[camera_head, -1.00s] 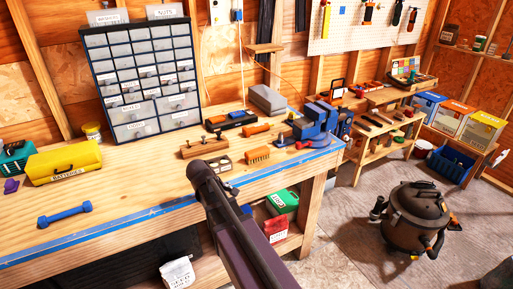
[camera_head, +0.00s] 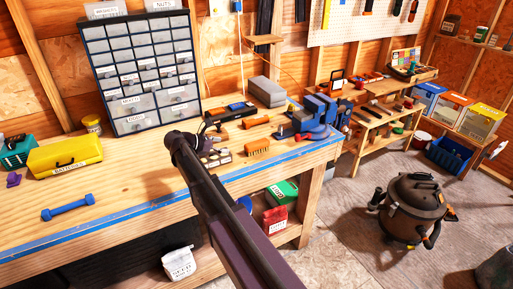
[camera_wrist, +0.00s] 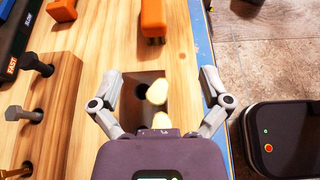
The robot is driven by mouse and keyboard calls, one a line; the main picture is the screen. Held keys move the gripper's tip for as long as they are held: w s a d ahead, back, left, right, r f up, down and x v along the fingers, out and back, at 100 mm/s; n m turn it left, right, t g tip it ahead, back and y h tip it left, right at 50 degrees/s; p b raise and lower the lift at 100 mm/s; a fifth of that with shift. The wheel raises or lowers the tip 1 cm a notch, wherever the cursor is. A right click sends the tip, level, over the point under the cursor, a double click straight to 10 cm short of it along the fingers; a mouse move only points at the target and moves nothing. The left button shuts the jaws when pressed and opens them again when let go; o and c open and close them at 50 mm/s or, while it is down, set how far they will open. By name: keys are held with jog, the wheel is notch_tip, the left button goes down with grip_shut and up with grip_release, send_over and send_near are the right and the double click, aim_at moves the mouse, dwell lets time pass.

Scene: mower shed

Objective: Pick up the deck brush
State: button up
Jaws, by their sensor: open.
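The deck brush, an orange block with bristles, lies on the workbench (camera_head: 120,195) near its blue-taped front edge; in the head view the brush (camera_head: 257,148) is right of my arm's end. In the wrist view the brush (camera_wrist: 152,18) is at the top, beyond my fingertips and apart from them. My gripper (camera_wrist: 160,76) is open and empty, above a small wooden holder (camera_wrist: 133,96) with pale rounded pieces. In the head view my arm hides the gripper's fingers.
A wooden block with bolts (camera_wrist: 55,100) stands left of my gripper in the wrist view. An orange tool (camera_head: 257,122) lies behind the brush. A blue vise (camera_head: 318,115) stands to its right. A drawer cabinet (camera_head: 145,70) stands at the back. The bench's left front is mostly clear.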

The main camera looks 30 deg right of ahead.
jog(key=shift+w+r+n+h, duration=0.3)
jog(key=shift+r, duration=0.05)
jog(key=b, duration=0.3)
send_near(253, 143)
jog(key=shift+s+d+f, duration=0.15)
jog(key=shift+d+f, duration=0.2)
jog(key=shift+d, duration=0.2)
jog(key=shift+s+d+f, duration=0.1)
jog(key=shift+d+f, duration=0.2)
jog(key=shift+d, duration=0.3)
jog(key=shift+d+f, duration=0.1)
jog(key=shift+d, duration=0.45)
jog(key=shift+b+x, duration=1.05)
jog(key=shift+x, duration=1.55)
jog(key=shift+w, duration=0.15)
jog(key=shift+c, duration=0.2)
jog(key=c, duration=1.2)
